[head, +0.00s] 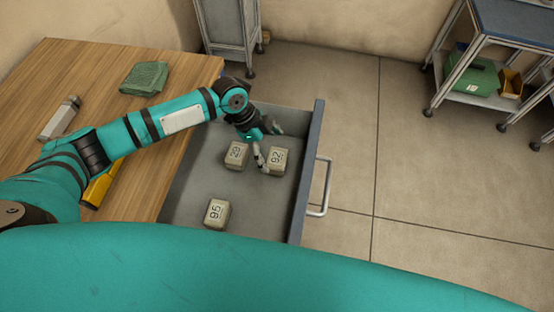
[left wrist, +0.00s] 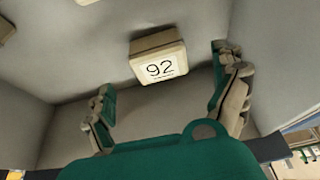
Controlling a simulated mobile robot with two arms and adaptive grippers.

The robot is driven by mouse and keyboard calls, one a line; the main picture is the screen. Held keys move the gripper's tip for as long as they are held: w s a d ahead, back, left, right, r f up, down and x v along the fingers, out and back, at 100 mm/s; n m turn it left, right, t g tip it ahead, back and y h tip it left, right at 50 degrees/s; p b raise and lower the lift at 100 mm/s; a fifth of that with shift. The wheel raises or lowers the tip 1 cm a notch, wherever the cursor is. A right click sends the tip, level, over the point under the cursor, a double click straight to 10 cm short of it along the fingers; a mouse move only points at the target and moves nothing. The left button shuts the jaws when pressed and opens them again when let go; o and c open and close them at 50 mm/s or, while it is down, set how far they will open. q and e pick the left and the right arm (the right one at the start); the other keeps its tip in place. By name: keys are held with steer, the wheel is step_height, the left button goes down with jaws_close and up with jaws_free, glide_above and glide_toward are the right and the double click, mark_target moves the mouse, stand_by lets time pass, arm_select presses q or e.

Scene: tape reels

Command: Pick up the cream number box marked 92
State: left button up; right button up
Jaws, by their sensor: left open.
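The cream number box marked 92 (head: 280,159) lies in the open grey drawer, close to its front panel. In the left wrist view the same box (left wrist: 158,62) shows its 92 face clearly, ahead of and between the spread fingers. My left gripper (head: 268,144) is open and empty, reaching down into the drawer right beside the box. One finger covers a little of the box's left edge in the head view; I cannot tell whether it touches. My right gripper is in neither view.
Two similar boxes share the drawer (head: 188,209): one reading 29 (head: 236,155) just left of 92, and one marked 95 (head: 217,214) nearer me. The wooden table (head: 75,75) holds a green cloth (head: 145,78). The drawer's middle is bare.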

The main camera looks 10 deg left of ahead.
mark_target(276, 157)
arm_select(q)
steer(key=x, duration=0.5)
steer(key=shift+d+f+p, duration=0.1)
steer(key=shift+d+p, duration=0.1)
steer(key=shift+p, duration=0.2)
steer(key=c, duration=1.3)
